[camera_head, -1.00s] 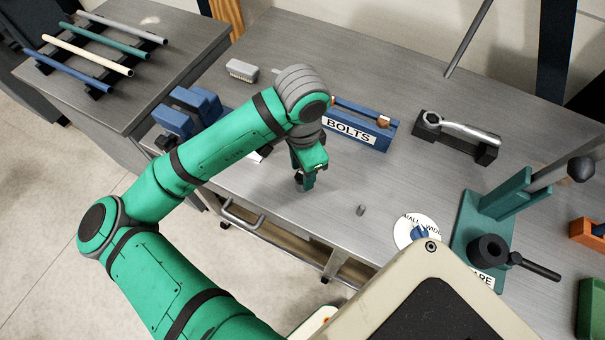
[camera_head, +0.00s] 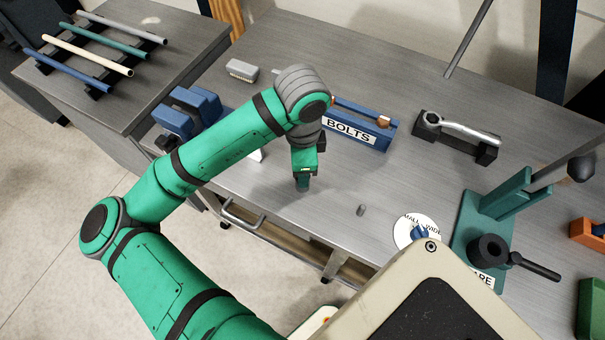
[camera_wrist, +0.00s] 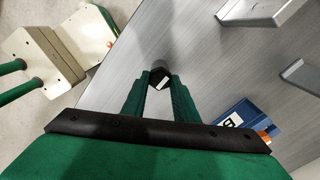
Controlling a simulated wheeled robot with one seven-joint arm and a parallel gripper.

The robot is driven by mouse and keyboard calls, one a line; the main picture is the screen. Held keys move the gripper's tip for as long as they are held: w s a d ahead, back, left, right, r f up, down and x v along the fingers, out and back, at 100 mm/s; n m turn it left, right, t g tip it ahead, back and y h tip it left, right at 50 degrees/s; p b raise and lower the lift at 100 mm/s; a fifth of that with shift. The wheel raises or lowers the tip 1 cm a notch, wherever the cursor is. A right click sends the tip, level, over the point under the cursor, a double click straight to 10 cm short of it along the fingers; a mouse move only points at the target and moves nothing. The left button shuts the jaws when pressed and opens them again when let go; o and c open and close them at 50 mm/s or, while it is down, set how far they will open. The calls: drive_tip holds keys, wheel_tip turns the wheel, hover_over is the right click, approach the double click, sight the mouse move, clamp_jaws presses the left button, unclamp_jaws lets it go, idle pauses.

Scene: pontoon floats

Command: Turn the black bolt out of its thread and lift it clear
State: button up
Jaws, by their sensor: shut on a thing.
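My gripper (camera_head: 302,184) points down low over the middle of the metal table (camera_head: 345,170). In the wrist view its two green fingers (camera_wrist: 160,82) are shut on the black bolt (camera_wrist: 159,77), whose dark head shows between the fingertips with a small pale patch on it. In the head view the fingers and wrist hide most of the bolt. A small dark shape shows just under the fingertips there. I cannot tell whether the bolt's thread is still in its seat.
A blue bin marked BOLTS (camera_head: 350,131) stands just behind my gripper. A small grey peg (camera_head: 361,210) stands to its right. Beyond are a round labelled disc (camera_head: 415,232), a green stand (camera_head: 480,235) and a wrench on a black holder (camera_head: 455,135). Blue blocks (camera_head: 195,105) are at left.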

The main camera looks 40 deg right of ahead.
drive_tip(key=n, duration=0.6)
drive_tip(key=shift+n, duration=0.4)
drive_tip(key=n, duration=0.4)
drive_tip(key=shift+r+n, duration=0.1)
drive_tip(key=shift+n, duration=0.3)
drive_tip(key=shift+n, duration=0.7)
drive_tip(key=n, duration=0.6)
drive_tip(key=shift+n, duration=0.3)
drive_tip(key=n, duration=0.4)
